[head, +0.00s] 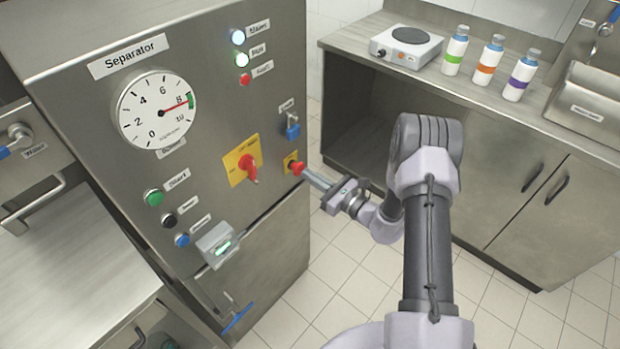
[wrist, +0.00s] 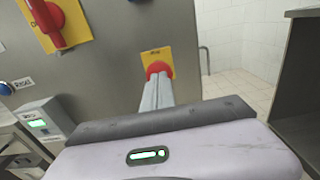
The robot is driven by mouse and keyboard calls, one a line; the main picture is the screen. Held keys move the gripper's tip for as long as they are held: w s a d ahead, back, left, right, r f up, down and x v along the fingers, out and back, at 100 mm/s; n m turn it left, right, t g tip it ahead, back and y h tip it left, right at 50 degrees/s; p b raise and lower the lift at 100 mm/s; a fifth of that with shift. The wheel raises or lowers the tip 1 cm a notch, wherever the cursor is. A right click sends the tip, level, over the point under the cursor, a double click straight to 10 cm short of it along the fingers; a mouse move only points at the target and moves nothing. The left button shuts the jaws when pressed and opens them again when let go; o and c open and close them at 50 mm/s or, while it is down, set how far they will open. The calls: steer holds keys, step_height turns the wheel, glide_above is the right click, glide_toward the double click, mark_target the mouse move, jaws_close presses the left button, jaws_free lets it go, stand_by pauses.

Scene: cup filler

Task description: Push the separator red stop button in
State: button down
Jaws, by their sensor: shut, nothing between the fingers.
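The separator (head: 220,105) is a grey metal cabinet with a round gauge and several buttons on its front. Its red stop button (head: 296,167) sits on a small yellow plate near the right edge of the front. My gripper (head: 305,172) is shut and empty, with its fingertips at the red button. In the wrist view the red stop button (wrist: 158,69) shows just beyond the tips of my gripper (wrist: 156,82), which cover its lower part. The tips look to be at or touching the button face; I cannot tell how far the button is pressed.
A red rotary switch (head: 247,167) on a yellow plate stands left of the button. A blue padlock-like part (head: 292,127) is above it. A counter (head: 480,90) with a hot plate (head: 406,46) and several bottles stands at the right. Tiled floor lies between.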

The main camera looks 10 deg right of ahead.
steer(key=shift+w+a, duration=0.15)
steer(key=shift+w, duration=0.05)
